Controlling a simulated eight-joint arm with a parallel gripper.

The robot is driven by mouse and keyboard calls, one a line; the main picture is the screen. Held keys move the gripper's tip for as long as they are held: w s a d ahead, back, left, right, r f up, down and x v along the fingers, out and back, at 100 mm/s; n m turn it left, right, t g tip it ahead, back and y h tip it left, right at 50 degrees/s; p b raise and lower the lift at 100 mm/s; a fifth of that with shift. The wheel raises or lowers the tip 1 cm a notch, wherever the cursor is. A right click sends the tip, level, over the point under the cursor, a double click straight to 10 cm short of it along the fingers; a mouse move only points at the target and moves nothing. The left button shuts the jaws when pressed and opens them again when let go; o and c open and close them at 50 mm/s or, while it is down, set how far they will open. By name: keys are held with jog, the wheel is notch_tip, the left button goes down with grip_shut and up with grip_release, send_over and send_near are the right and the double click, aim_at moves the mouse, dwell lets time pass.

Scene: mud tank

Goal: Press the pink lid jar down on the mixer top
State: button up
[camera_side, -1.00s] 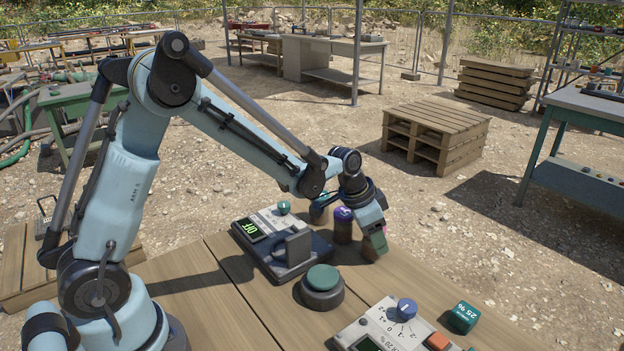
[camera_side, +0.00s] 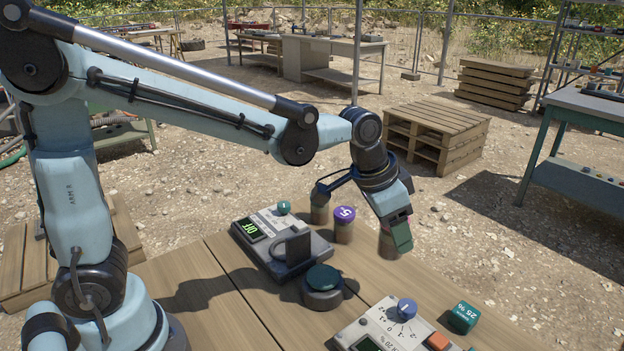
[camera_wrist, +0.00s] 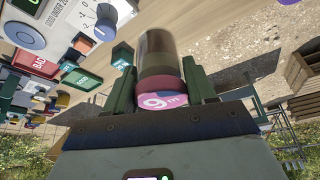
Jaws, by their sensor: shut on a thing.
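The pink lid jar (camera_wrist: 158,60) has a clear, brownish body. Its pink and purple lid (camera_wrist: 165,100), marked 9, sits between my fingers in the wrist view. My gripper (camera_wrist: 160,88) is shut on it. In the side view my gripper (camera_side: 396,232) points down, with the jar's brown body (camera_side: 387,246) just below and left of the fingertips. A round black unit with a teal pad (camera_side: 322,278), which looks like the mixer top, stands on the table left of and nearer than the jar. The pad is in shadow. The jar and pad are apart; the gap under the jar is unclear.
A purple-lid jar (camera_side: 344,226) and another jar (camera_side: 319,212) stand behind the pad. A grey device with a display and upright black plate (camera_side: 298,247) is to its left. A dial panel (camera_side: 385,330) and a green block (camera_side: 464,317) are in front.

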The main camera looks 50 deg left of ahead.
jog(key=shift+s+r, duration=0.25)
jog(key=shift+s, duration=0.1)
jog(key=s+a, duration=0.7)
jog(key=s, duration=0.1)
jog(key=shift+s+f, duration=0.2)
jog(key=shift+f, duration=2.15)
jog(key=shift+f, duration=0.9)
dwell(0.3)
dwell(1.6)
notch_tip(320, 180, up, 7)
dwell(0.9)
dwell(0.4)
